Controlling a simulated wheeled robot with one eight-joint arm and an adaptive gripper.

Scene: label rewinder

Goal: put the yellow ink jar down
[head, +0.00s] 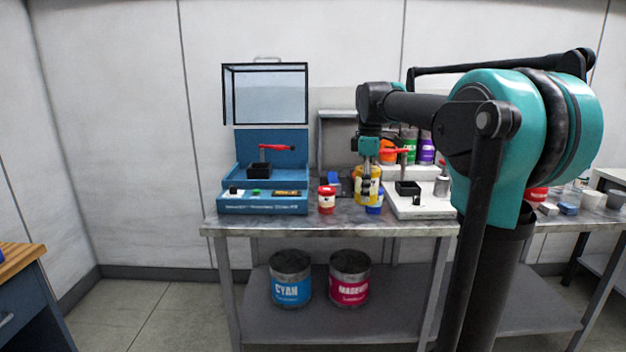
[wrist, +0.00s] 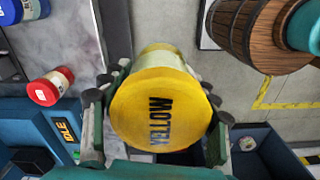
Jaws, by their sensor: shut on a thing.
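The yellow ink jar (head: 362,189) is in my gripper (head: 368,165), upright near the bench front, between a red jar and a blue jar in the head view. In the wrist view its round yellow lid, marked YELLOW (wrist: 158,122), fills the middle. The fingers of my gripper (wrist: 155,112) are shut on it from both sides. I cannot tell whether its base touches the bench; the lid hides most of what lies under it.
The red jar (head: 327,200) and blue jar (head: 375,204) stand close by on the grey bench (head: 335,223). A blue machine (head: 262,203) with a raised clear cover is on the left. A white device (head: 425,208) is on the right. Cyan (head: 290,281) and magenta (head: 349,280) tins sit on the lower shelf.

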